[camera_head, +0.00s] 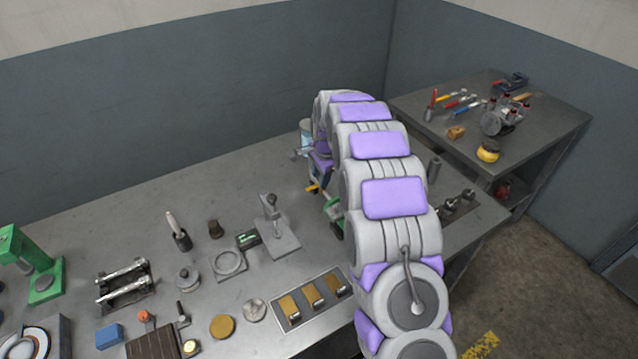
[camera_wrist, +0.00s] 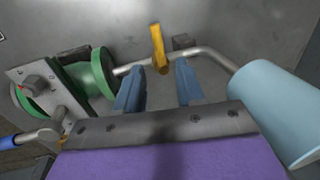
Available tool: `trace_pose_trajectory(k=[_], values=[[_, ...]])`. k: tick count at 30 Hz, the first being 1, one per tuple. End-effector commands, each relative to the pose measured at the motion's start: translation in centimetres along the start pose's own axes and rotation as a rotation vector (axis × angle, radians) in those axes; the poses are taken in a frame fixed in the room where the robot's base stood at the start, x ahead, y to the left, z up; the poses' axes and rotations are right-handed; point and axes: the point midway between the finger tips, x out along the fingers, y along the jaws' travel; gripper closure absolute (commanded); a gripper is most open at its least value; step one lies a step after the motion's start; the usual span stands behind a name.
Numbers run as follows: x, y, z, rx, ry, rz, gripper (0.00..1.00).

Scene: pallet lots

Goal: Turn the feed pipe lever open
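A yellow lever (camera_wrist: 158,48) stands on a thin grey feed pipe (camera_wrist: 212,54) in the wrist view. The pipe runs from a green flanged fitting (camera_wrist: 92,74) on the left to a bend beside a light blue cylinder (camera_wrist: 272,105) on the right. My gripper (camera_wrist: 160,68) is open, with its two blue-grey fingers apart and nothing held between them. The lever appears just beyond the fingertips, between them in the picture; I cannot tell whether they touch. In the head view the yellow lever (camera_head: 313,187) and green fitting (camera_head: 333,208) show partly behind my arm.
A blue-handled lever (camera_wrist: 22,138) sits at the wrist view's left, beside a metal plate (camera_wrist: 42,92). On the grey bench (camera_head: 130,225) stand a lever on a plate (camera_head: 272,218), a tray with brass blocks (camera_head: 312,300) and a green press (camera_head: 35,262). A second table (camera_head: 545,125) holds tools.

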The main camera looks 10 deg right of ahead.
Motion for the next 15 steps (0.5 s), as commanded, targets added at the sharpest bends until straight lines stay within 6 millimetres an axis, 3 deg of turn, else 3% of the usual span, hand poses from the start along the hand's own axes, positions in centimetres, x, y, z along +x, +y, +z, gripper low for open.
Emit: trace_pose_trajectory(k=[1, 6, 15], values=[[1.0, 0.0, 0.2, -0.002, 0.0, 0.002, 0.62], [2.5, -0.1, 0.3, -0.003, 0.003, 0.0, 0.62], [2.6, -0.1, 0.1, -0.002, 0.001, -0.001, 0.65]])
